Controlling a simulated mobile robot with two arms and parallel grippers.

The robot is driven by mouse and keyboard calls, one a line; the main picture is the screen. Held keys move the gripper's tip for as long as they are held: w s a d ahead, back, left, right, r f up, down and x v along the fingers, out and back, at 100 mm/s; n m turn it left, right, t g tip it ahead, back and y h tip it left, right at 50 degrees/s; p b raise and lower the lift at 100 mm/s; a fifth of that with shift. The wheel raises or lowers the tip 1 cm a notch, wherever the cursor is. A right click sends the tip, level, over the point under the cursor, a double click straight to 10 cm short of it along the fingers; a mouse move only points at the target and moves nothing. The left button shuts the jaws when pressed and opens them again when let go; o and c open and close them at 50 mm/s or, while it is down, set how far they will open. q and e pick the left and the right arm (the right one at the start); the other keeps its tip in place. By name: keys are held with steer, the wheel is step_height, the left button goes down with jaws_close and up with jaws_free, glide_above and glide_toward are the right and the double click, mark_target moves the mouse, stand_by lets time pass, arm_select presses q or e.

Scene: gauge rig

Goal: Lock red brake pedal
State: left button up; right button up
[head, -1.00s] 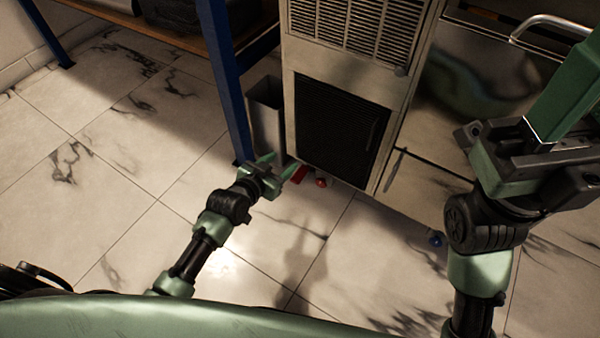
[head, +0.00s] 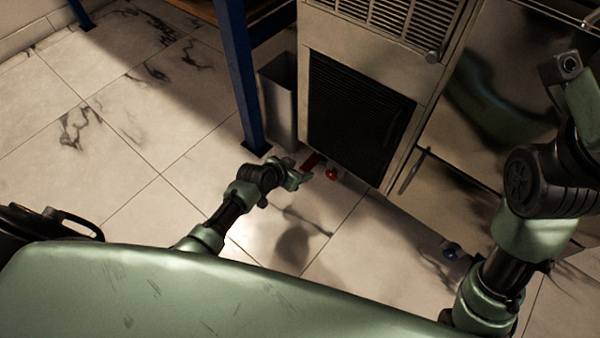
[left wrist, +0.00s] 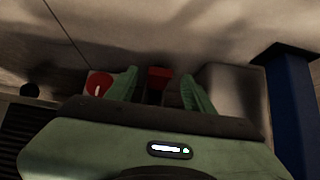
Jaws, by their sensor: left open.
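The red brake pedal (head: 312,161) is low at the foot of the grey cabinet. My left gripper (head: 300,178) is just in front of it, near the floor, open. In the left wrist view the pedal (left wrist: 159,73) shows between the two green fingers (left wrist: 160,92), beyond them; I cannot tell whether they touch it. A round red knob (head: 331,174) is right of the pedal; it also shows left of the fingers in the left wrist view (left wrist: 98,84). My right arm is raised at the right edge; its gripper is cut off by the frame.
The cabinet (head: 425,75) has a dark grille. A narrow grey bin (head: 278,105) and a blue post (head: 240,75) stand left of the pedal. A blue knob (head: 450,250) is low at the right. The tiled floor (head: 130,130) at left is clear.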

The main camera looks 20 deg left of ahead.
arm_select(q)
steer(key=shift+w+d+f, duration=0.1)
steer(key=shift+w+f, duration=0.1)
steer(key=shift+w, duration=0.05)
jaws_close()
stand_by(1.4)
